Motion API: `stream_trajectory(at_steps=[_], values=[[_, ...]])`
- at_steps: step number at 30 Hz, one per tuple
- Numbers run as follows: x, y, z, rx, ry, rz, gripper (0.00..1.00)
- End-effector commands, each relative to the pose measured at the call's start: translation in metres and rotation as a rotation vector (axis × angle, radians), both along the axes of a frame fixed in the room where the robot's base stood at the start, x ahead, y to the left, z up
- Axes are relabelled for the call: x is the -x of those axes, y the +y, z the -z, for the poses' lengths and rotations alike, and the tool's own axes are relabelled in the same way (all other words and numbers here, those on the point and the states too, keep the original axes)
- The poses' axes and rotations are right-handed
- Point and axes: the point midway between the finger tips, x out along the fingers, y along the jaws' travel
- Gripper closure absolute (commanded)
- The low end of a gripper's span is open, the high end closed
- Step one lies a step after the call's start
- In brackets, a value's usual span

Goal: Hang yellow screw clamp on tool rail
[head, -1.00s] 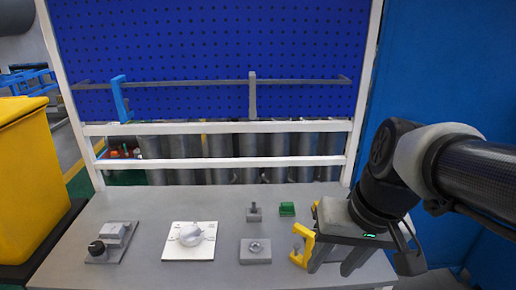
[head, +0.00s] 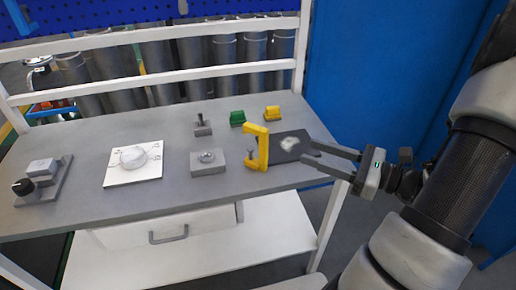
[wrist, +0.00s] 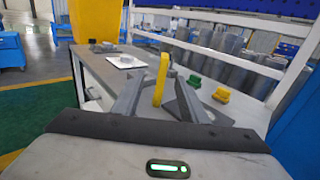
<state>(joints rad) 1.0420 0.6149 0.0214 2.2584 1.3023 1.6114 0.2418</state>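The yellow screw clamp (head: 263,150) stands upright near the table's front right edge, its jaws pointing left in the head view. My gripper (head: 304,155) is open and empty to the right of it, its fingers level and pointing at it; a gap shows between fingertips and clamp. In the wrist view the clamp (wrist: 161,79) appears as a tall yellow bar between the two fingers (wrist: 156,88), beyond their tips. The tool rail is out of view now; only the bottom of the blue pegboard (head: 110,15) and lower ends of a blue clamp (head: 18,15) and a grey piece (head: 183,7) show.
A dark plate (head: 290,143) lies behind and right of the clamp. A grey block with a bolt (head: 208,162), a small grey post (head: 202,126), a green block (head: 237,118) and a yellow block (head: 272,112) are nearby. A white dial plate (head: 134,165) and black-knobbed switch (head: 42,180) are left.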

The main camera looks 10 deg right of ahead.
Motion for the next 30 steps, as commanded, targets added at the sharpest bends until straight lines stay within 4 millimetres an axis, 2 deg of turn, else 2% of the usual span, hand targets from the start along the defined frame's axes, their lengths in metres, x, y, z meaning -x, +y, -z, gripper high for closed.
stream_trajectory(at_steps=[2,5,18,26,30], values=[[-0.004,-0.004,0.002,-0.030,0.001,0.028,0.61],[-0.014,0.004,0.002,-0.034,0.000,0.031,0.61],[-0.077,0.069,0.002,-0.029,0.001,0.027,0.61],[-0.091,0.082,0.001,-0.028,0.001,0.029,0.61],[-0.105,0.096,-0.002,-0.026,-0.001,0.027,0.61]])
